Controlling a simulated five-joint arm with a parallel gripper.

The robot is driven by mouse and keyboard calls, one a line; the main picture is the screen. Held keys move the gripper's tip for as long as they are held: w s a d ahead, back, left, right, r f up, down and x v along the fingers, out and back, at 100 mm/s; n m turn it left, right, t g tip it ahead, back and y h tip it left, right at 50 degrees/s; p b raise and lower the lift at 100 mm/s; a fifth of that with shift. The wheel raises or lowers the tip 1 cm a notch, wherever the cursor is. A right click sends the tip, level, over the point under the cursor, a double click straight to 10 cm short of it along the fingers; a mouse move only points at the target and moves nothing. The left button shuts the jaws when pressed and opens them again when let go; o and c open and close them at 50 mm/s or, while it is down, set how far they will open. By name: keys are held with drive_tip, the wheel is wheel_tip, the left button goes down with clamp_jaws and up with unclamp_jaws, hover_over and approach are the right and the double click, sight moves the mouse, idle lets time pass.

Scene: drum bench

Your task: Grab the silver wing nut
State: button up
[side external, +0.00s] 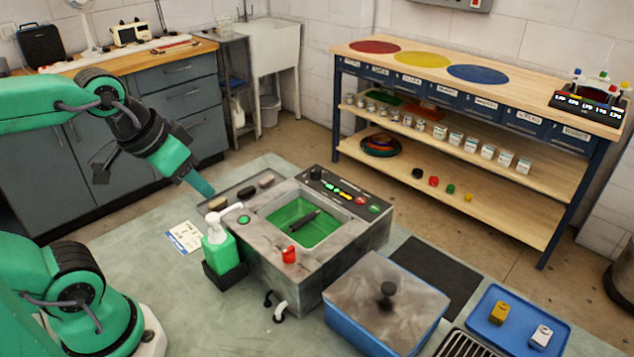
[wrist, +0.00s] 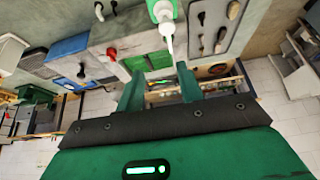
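A small silver piece (side external: 541,336), which looks like the wing nut, sits on a blue tray (side external: 482,328) at the lower right of the side view. A brass-yellow piece (side external: 499,313) of similar size sits beside it on the tray. My gripper (side external: 202,186) is far to the left of the tray, in the air near the green soap bottle. In the wrist view its two fingers stand apart with nothing between them (wrist: 159,72). I cannot make out the silver piece in the wrist view.
A grey machine (side external: 285,262) with a green basin and a blue box (side external: 380,330) with a knobbed lid stand between my gripper and the tray. The green soap bottle (side external: 221,252) stands close below my gripper. A black mat (side external: 437,268) lies bare behind the box.

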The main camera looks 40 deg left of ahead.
drive_tip(key=w+a+f+g, duration=0.2)
drive_tip(key=w+a+f, duration=0.25)
drive_tip(key=w, duration=0.55)
drive_tip(key=w+a+f+g, duration=0.25)
drive_tip(key=w+a, duration=0.25)
drive_tip(key=w, duration=0.4)
drive_tip(key=shift+n+g, duration=0.3)
drive_tip(key=shift+g, duration=0.15)
drive_tip(key=w+a+f, duration=0.1)
drive_tip(key=f, duration=0.1)
drive_tip(key=w+a+f, duration=0.1)
drive_tip(key=w+f, duration=0.1)
drive_tip(key=f, duration=0.1)
drive_tip(key=w+a+f, duration=0.1)
drive_tip(key=a+f, duration=0.1)
drive_tip(key=f, duration=0.1)
drive_tip(key=shift+w+f, duration=0.1)
drive_tip(key=shift+w, duration=0.1)
drive_tip(key=shift+w+a+f, duration=0.15)
drive_tip(key=shift+a+f, duration=0.05)
drive_tip(key=shift+f, duration=1.45)
drive_tip(key=shift+f, duration=0.1)
drive_tip(key=shift+d+f, duration=0.1)
drive_tip(key=shift+f, duration=2.45)
